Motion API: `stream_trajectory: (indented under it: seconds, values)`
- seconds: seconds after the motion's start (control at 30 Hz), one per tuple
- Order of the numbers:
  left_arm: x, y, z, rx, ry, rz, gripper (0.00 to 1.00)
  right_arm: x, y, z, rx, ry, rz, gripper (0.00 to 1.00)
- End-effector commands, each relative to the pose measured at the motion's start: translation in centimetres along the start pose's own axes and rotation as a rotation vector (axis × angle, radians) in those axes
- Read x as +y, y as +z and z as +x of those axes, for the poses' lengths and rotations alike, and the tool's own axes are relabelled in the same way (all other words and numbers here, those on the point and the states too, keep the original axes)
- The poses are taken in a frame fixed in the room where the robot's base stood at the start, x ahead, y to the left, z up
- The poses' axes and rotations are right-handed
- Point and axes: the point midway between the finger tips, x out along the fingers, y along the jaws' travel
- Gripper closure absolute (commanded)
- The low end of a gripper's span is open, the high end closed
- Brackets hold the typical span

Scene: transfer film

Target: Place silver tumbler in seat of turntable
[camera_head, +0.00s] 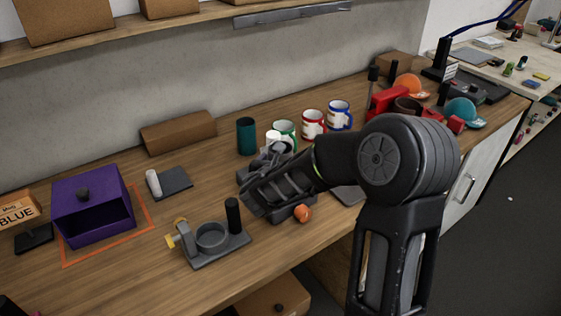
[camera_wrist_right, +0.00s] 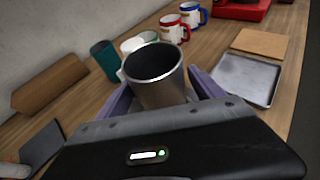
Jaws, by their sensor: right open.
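The silver tumbler (camera_wrist_right: 155,82) stands upright between the fingers of my right gripper in the right wrist view, its dark inside showing. My right gripper (camera_wrist_right: 160,97) is open around it; contact with the fingers cannot be told. In the head view my right gripper (camera_head: 268,170) is over the middle of the bench and hides most of the tumbler. A grey fixture with a round ring seat (camera_head: 211,237), a black upright handle and a yellow part stands to its left; it looks like the turntable, and the ring looks empty. My left gripper is not in view.
A teal cup (camera_head: 246,136) and several mugs (camera_head: 313,124) stand behind my right gripper. An orange ball (camera_head: 303,213) is in front of it. A purple box (camera_head: 92,208) stands at the left. A shallow metal tray (camera_wrist_right: 248,78) lies right of the tumbler.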

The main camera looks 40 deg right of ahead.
Motion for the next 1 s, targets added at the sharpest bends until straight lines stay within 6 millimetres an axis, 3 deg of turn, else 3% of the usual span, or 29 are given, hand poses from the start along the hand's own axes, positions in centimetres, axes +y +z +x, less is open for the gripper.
stream_trajectory:
  seconds: [0.27, 0.7, 1.0]
  values:
    - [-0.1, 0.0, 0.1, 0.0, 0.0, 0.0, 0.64, 0.1, 0.1, -1.5, -0.002, 0.001, 0.002, 0.23]
    - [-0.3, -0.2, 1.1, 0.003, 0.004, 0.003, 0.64, 0.1, 0.2, -10.1, -0.002, 0.004, 0.002, 0.23]
    - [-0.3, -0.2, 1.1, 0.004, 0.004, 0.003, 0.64, 0.0, 0.1, -12.1, 0.0, -0.001, 0.0, 0.23]
